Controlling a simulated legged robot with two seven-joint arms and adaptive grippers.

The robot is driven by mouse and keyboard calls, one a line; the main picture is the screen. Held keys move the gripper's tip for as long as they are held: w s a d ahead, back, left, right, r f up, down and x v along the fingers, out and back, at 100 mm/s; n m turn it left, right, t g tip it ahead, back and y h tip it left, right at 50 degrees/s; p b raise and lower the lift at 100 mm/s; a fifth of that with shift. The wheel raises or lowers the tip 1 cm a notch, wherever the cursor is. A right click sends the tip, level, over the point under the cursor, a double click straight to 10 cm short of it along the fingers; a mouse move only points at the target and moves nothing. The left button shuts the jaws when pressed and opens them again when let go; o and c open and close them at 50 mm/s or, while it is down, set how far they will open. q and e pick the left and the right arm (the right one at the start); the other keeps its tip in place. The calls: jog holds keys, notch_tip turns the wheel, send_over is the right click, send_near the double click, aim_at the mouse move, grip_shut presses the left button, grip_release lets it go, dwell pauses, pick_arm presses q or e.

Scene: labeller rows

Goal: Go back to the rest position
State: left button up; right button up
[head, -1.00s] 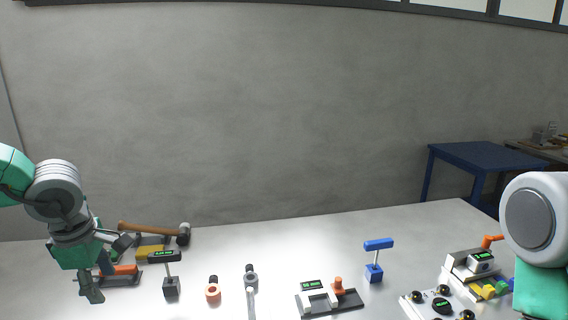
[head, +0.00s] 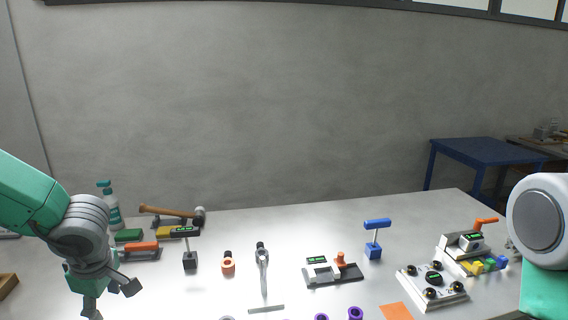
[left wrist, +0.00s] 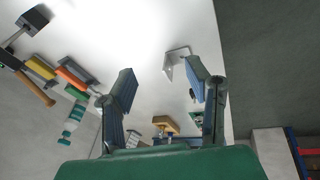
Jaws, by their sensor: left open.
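My left gripper (head: 111,298) is at the lower left of the head view, over the near left part of the table. Its fingers are spread with nothing between them; in the left wrist view the open fingers (left wrist: 160,80) also frame only bare table and items beyond. My right arm (head: 541,225) comes in at the right edge of the head view; its gripper is out of frame.
The grey table (head: 300,230) holds a hammer (head: 172,212), a spray bottle (head: 109,207), a labelled stand (head: 189,255), a ratchet wrench (head: 263,262), a clamp fixture (head: 333,270), a blue T-handle piece (head: 375,240) and a knobbed plate (head: 432,286). A blue table (head: 485,152) stands behind.

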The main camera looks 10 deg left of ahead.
pick_arm(q)
jog(key=s+d+f+m+t, duration=0.1)
jog(key=s+d+f+m, duration=0.1)
jog(key=s+f+m, duration=0.35)
jog(key=s+d+f+m, duration=0.2)
jog(key=f+m, duration=0.4)
jog(key=f, duration=0.3)
jog(key=s+d+f+m+g+h, duration=0.1)
jog(key=s+d+f+m, duration=0.3)
jog(key=s, duration=0.4)
jog(key=s+d+f+m+g+h, duration=0.25)
jog(key=s+d+m, duration=0.2)
jog(key=s, duration=0.45)
notch_tip(320, 180, down, 16)
jog(key=w+t+b, duration=0.1)
jog(key=b, duration=1.4)
jog(key=shift+r+n+y, duration=0.25)
jog(key=shift+n+y, duration=0.05)
jog(key=shift+y, duration=0.05)
pick_arm(e)
notch_tip(320, 180, down, 15)
jog(key=shift+s+d, duration=0.15)
jog(key=shift+s, duration=0.05)
pick_arm(q)
jog(key=shift+r, duration=0.1)
pick_arm(e)
jog(key=shift+r, duration=0.1)
pick_arm(q)
jog(key=shift+w, duration=0.1)
